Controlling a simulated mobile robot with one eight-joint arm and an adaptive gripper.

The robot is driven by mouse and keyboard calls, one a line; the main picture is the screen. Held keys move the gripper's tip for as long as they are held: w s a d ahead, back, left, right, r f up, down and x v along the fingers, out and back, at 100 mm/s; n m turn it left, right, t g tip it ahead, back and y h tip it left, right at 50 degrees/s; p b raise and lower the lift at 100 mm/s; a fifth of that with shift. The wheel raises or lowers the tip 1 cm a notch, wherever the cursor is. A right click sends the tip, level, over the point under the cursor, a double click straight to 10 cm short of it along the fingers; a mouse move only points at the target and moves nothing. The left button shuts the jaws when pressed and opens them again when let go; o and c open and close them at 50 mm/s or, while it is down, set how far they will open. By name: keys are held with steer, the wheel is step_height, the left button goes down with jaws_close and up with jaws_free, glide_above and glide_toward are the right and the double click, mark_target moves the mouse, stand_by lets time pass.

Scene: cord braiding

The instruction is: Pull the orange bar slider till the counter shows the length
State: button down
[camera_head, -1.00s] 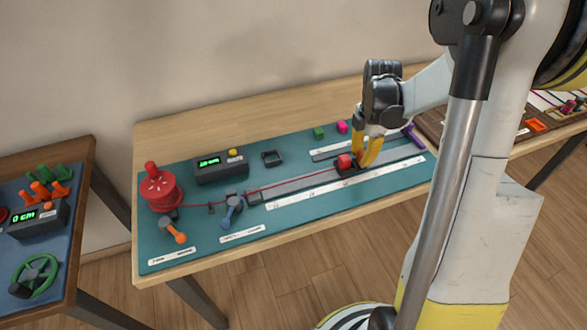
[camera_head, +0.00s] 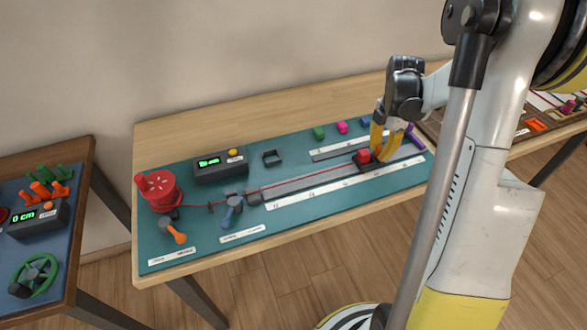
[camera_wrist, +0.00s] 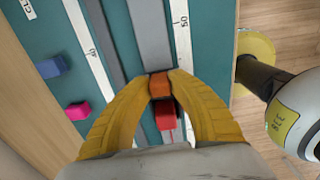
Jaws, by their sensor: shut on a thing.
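My gripper (camera_head: 380,155) is over the right part of the long grey track on the teal board. In the wrist view its yellow fingers are shut on the orange bar (camera_wrist: 160,84) of the slider. The slider's red block (camera_head: 362,156) is just left of the fingers in the head view, and the red block also shows in the wrist view (camera_wrist: 166,115). A thin red cord (camera_head: 300,180) runs from it to the red spool (camera_head: 160,190) at the left. The counter (camera_head: 220,167) has lit green digits too small to read.
A white scale strip (camera_head: 345,184) lies along the track's front. Green (camera_head: 319,133), pink (camera_head: 342,127) and blue (camera_head: 366,121) blocks sit behind it. A purple piece (camera_head: 412,134) is near the board's right end. A separate table at left has a device reading 0 cm (camera_head: 38,217).

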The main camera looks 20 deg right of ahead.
steer(key=shift+d, duration=1.8)
steer(key=c, duration=1.3)
jaws_free()
steer(key=shift+o, duration=0.2)
step_height(320, 180, up, 7)
steer(key=p, duration=0.5)
steer(key=shift+a, duration=0.1)
